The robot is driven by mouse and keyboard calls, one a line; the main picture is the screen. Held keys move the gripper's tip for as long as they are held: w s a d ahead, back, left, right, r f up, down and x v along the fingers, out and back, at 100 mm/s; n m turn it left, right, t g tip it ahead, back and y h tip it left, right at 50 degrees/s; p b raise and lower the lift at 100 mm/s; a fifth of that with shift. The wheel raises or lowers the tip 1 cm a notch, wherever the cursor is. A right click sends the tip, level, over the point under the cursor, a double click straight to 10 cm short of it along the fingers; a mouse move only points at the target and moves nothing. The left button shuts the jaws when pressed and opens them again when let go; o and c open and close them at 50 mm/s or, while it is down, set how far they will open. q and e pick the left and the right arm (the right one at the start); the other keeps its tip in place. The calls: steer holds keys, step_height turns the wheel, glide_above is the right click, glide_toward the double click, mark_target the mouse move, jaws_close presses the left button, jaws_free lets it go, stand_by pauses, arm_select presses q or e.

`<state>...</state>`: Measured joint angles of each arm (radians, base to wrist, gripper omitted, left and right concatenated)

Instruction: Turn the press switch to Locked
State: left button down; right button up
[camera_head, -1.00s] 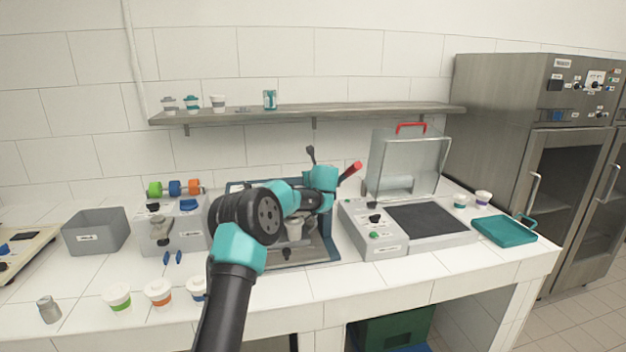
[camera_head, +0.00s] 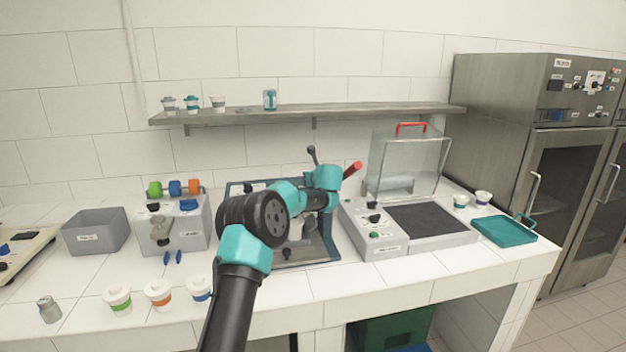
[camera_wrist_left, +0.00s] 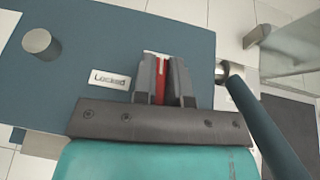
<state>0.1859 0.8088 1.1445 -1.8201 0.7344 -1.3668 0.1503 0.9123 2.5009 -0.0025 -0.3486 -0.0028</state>
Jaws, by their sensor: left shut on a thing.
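My left gripper (camera_wrist_left: 163,88) is shut on a narrow red switch piece (camera_wrist_left: 161,80), the press switch, on the blue-grey press face (camera_wrist_left: 75,50). A white label reading "Locked" (camera_wrist_left: 110,79) is just left of the fingers in the wrist view. Most of the switch is hidden between the fingers. In the head view my left arm reaches over the dark blue press (camera_head: 330,240), and its wrist hides the fingertips and the switch. My right gripper is not in view.
A grey sealing machine with a raised clear cover (camera_head: 408,165) stands right of the press. A dispenser with coloured knobs (camera_head: 187,238) stands to the left. Several lidded cups, including one with a green band (camera_head: 117,299), line the counter's front edge.

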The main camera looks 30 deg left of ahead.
arm_select(q)
steer(key=shift+n+g+y, duration=0.7)
steer(key=shift+n+g, duration=0.3)
steer(key=c, duration=1.2)
jaws_free()
steer(key=shift+o, duration=0.2)
steer(key=shift+r, duration=0.15)
steer(key=shift+r, duration=1.7)
steer(key=s+d+r, duration=0.1)
steer(key=s+d, duration=0.7)
steer(key=s, duration=0.5)
steer(key=shift+s+d+r, duration=0.15)
steer(key=shift+s, duration=0.15)
